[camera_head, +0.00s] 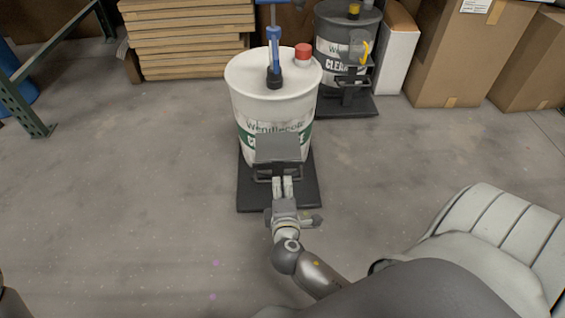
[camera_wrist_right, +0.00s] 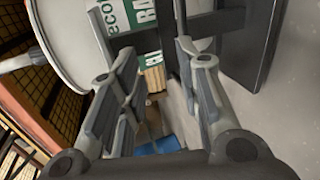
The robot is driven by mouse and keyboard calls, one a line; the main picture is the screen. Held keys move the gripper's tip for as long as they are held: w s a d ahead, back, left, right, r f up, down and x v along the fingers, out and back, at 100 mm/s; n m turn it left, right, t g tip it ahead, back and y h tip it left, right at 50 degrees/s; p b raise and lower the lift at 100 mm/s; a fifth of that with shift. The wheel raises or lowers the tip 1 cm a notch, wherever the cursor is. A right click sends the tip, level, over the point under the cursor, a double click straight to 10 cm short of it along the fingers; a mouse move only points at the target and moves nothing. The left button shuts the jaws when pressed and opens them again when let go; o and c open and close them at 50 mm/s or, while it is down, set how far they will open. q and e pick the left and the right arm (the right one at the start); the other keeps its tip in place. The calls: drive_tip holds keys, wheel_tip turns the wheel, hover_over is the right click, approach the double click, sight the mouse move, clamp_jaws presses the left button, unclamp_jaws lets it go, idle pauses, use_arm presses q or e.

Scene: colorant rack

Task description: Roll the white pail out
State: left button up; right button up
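The white pail (camera_head: 268,100) stands upright on a dark wheeled base (camera_head: 306,192) in the middle of the head view. It has a green label band, a blue-handled pump and a red cap on its lid. A dark handle bar (camera_head: 264,178) and a grey plate (camera_head: 277,148) are at its front. My right gripper (camera_head: 282,182) is at this handle. In the right wrist view its fingers (camera_wrist_right: 158,90) stand apart, with the dark handle (camera_wrist_right: 171,48) close by the right-hand finger. I cannot tell whether they touch. The pail (camera_wrist_right: 72,28) also shows there. My left gripper is out of view.
A second, grey pail (camera_head: 330,50) on its own dark base stands behind to the right. Stacked boards (camera_head: 190,40) are behind to the left. Cardboard boxes (camera_head: 455,50) stand at the back right. A green rack post (camera_head: 25,105) is at left. The floor in front is clear.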

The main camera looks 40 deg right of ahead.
drive_tip(key=shift+f+p+v, duration=0.15)
drive_tip(key=shift+p+v, duration=0.05)
drive_tip(key=shift+v, duration=1.05)
drive_tip(key=shift+f+p+v, duration=0.1)
drive_tip(key=shift+p+v, duration=0.1)
drive_tip(key=shift+v, duration=1)
